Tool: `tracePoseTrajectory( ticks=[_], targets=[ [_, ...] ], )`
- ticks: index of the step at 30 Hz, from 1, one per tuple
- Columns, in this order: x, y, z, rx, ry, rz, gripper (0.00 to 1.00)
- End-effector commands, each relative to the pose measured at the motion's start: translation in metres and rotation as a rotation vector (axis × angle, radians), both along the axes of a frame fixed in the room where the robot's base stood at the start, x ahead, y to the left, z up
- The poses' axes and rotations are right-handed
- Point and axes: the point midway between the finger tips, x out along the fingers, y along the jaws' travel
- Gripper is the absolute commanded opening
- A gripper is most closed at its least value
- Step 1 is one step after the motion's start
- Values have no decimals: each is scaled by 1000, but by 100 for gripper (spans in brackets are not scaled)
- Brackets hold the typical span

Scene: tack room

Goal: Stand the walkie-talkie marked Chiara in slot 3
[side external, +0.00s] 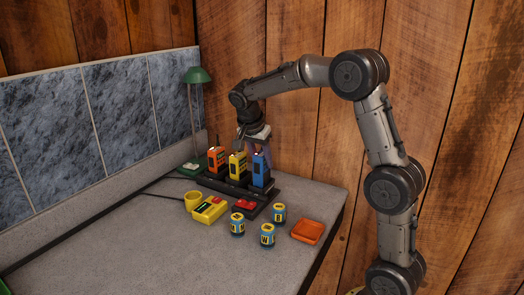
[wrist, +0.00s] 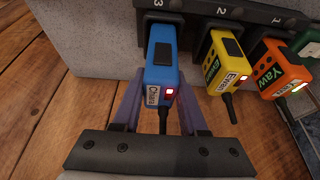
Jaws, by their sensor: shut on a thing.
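The blue walkie-talkie (wrist: 160,62) marked Chiara stands upright at slot 3 of the black charging rack (wrist: 262,16); it also shows in the side view (side external: 260,172). Its lower end meets the slot, but I cannot tell how deep it sits. My gripper (wrist: 160,108) is shut on its upper part, one purple finger on each side. In the side view my gripper (side external: 262,148) is above the rack's right end. A yellow walkie-talkie (wrist: 226,65) stands in slot 2. An orange one (wrist: 277,70) marked Yaw stands in slot 1.
In front of the rack are a yellow cup (side external: 192,201), a yellow box-like device (side external: 210,210), a red item (side external: 244,205) on a black base, several blue tins (side external: 267,235) and an orange tray (side external: 308,231). A green lamp (side external: 197,75) stands behind. The front left of the table is clear.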

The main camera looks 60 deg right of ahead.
Motion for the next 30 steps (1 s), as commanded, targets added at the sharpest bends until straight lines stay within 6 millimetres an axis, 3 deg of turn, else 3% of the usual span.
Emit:
tracePoseTrajectory(
  ticks=[9, 30],
  targets=[
    [0, 0, -12, -1, -1, 2, 0],
    [0, 0, -12, -1, -2, 1, 0]
  ],
)
